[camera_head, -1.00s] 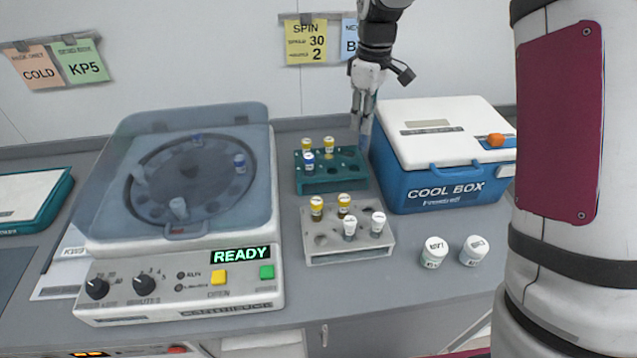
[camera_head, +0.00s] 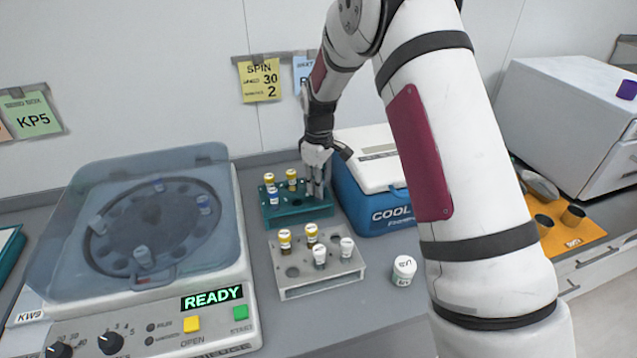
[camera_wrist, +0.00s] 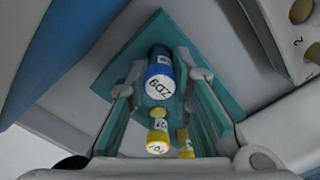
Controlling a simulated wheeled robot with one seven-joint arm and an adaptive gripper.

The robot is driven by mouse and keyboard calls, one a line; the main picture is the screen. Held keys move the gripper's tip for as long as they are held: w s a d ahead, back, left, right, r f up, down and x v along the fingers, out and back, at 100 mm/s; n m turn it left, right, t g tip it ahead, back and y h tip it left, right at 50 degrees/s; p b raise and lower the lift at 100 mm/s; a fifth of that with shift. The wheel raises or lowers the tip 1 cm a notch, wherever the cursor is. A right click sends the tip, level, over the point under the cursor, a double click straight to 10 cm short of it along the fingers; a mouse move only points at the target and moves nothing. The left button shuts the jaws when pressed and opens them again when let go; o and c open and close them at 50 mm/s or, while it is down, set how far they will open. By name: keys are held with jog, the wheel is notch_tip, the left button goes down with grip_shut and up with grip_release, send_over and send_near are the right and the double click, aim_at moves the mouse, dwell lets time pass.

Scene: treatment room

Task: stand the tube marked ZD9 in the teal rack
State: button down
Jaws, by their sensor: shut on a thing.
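The tube marked ZD9 (camera_wrist: 160,85), with a blue ring and white top, is between my fingers in the wrist view. My gripper (camera_head: 317,188) is shut on it, over the right part of the teal rack (camera_head: 300,221). In the head view the fingers mostly hide the tube, and I cannot tell whether its lower end is in a hole. The rack also holds two yellow-capped tubes (camera_head: 291,175) at its back left and a blue-and-white-capped tube (camera_head: 273,196) in front of them. The rack (camera_wrist: 128,50) lies beneath the tube in the wrist view.
A grey rack (camera_head: 318,284) with yellow-capped and white-capped tubes stands in front. The blue cool box (camera_head: 362,200) is close on the right. A centrifuge (camera_head: 135,260) with its clear lid down and a READY display stands left. A white-capped jar (camera_head: 404,268) is front right.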

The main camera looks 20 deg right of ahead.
jog(key=shift+f, duration=0.15)
jog(key=c, duration=1.4)
grip_release()
jog(key=shift+c, duration=0.2)
